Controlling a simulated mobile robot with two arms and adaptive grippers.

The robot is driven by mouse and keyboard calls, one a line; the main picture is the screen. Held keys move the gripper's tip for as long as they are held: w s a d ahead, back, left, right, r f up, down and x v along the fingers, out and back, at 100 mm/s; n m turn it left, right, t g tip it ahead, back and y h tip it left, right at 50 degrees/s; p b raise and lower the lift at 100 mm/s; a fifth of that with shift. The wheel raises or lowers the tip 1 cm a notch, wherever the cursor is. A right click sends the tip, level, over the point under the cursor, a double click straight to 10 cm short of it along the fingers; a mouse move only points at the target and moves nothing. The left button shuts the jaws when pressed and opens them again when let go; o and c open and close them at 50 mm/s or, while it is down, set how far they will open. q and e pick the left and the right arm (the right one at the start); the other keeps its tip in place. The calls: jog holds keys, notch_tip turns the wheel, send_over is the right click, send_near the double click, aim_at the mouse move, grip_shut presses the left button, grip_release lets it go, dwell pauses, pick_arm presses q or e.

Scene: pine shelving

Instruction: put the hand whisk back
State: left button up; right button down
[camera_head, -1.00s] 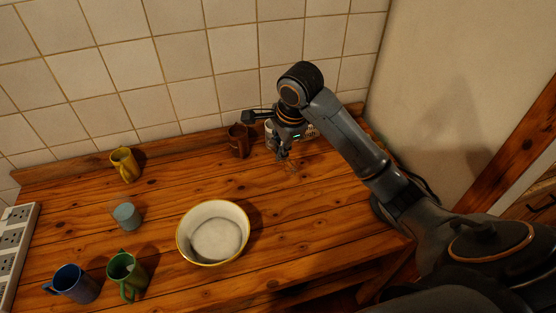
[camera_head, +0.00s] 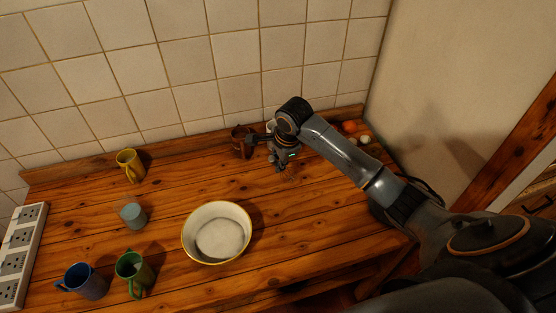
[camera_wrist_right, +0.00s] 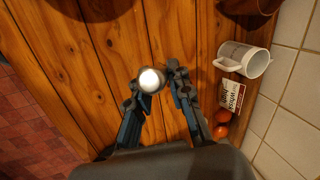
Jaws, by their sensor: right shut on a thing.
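My right gripper (camera_head: 281,165) is shut on the hand whisk, above the back right of the wooden counter. In the right wrist view the pale round end of the whisk (camera_wrist_right: 151,80) shows between the fingertips (camera_wrist_right: 154,77). In the head view only faint wires of the whisk (camera_head: 291,176) show below the fingers. A white card (camera_wrist_right: 232,97) with red edging and lettering that includes "whisk" is beside the mug. My left gripper is not in view.
A brown mug (camera_head: 240,142) stands left of the gripper. Orange-red round items (camera_head: 349,127) lie at the back right. A white bowl (camera_head: 217,232), a yellow mug (camera_head: 130,165), blue-grey cup (camera_head: 133,216), green mug (camera_head: 134,273) and blue mug (camera_head: 83,281) occupy the left and front.

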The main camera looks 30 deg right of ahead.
jog(key=c, duration=1.2)
grip_release()
jog(key=shift+f, duration=0.1)
jog(key=b+v, duration=0.3)
jog(key=v, duration=0.9)
